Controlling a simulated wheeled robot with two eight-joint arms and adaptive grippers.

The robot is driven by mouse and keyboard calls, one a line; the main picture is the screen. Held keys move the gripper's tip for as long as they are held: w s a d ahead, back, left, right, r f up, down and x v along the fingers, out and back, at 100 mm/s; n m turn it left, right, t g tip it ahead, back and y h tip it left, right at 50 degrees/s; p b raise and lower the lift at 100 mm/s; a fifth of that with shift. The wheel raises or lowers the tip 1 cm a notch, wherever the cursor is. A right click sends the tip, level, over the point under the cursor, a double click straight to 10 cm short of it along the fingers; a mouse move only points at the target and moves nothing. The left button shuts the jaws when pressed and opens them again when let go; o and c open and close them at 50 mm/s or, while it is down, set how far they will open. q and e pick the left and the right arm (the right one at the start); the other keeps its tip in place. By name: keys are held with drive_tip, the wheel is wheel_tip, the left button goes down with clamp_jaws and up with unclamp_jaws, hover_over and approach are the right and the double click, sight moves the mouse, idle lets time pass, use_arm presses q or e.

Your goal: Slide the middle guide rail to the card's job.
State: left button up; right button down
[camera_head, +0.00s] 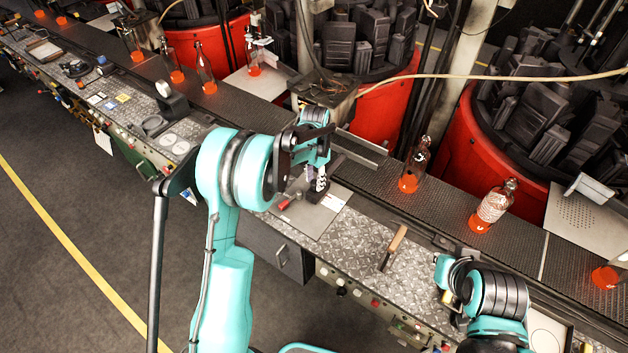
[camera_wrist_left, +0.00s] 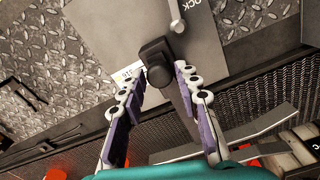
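My left gripper (camera_head: 318,184) is low over a grey plate (camera_head: 305,222) on the bench. In the left wrist view its fingers (camera_wrist_left: 157,78) are apart, one on each side of a black knob or clamp block (camera_wrist_left: 157,60); a firm grip does not show. A flat grey metal bar (camera_wrist_left: 184,108), seemingly the guide rail, runs from the block between the fingers. In the head view a grey rail (camera_head: 360,147) shows beside the conveyor, partly behind my wrist. A white card (camera_head: 333,203) lies on the plate; its print is partly hidden in the left wrist view (camera_wrist_left: 124,76).
Bottles with orange bases stand along the dark conveyor (camera_head: 380,187), one (camera_head: 413,167) just right of the rail. A red-ended lever (camera_head: 285,203) is on the plate. A wooden-handled tool (camera_head: 394,246) lies on the tread-plate bench. Red mould drums (camera_head: 480,150) stand behind.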

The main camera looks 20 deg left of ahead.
use_arm(q)
drive_tip(key=shift+o, duration=0.4)
wheel_tip(320, 180, up, 12)
idle(0.3)
idle(0.4)
drive_tip(key=s+r+n+t+b, duration=0.1)
drive_tip(key=s+n+t+b, duration=0.2)
drive_tip(key=s+b, duration=0.7)
drive_tip(key=s+f+n+t+b, duration=0.1)
drive_tip(key=s+f, duration=0.3)
drive_tip(key=s, duration=0.4)
drive_tip(key=s+f+n+t+b, duration=0.1)
drive_tip(key=s+f+n+t, duration=0.2)
drive_tip(key=s, duration=0.6)
wheel_tip(320, 180, down, 2)
drive_tip(key=shift+s+a+f+b, duration=0.15)
drive_tip(key=shift+a+f+b, duration=0.1)
drive_tip(key=shift+a+b, duration=0.15)
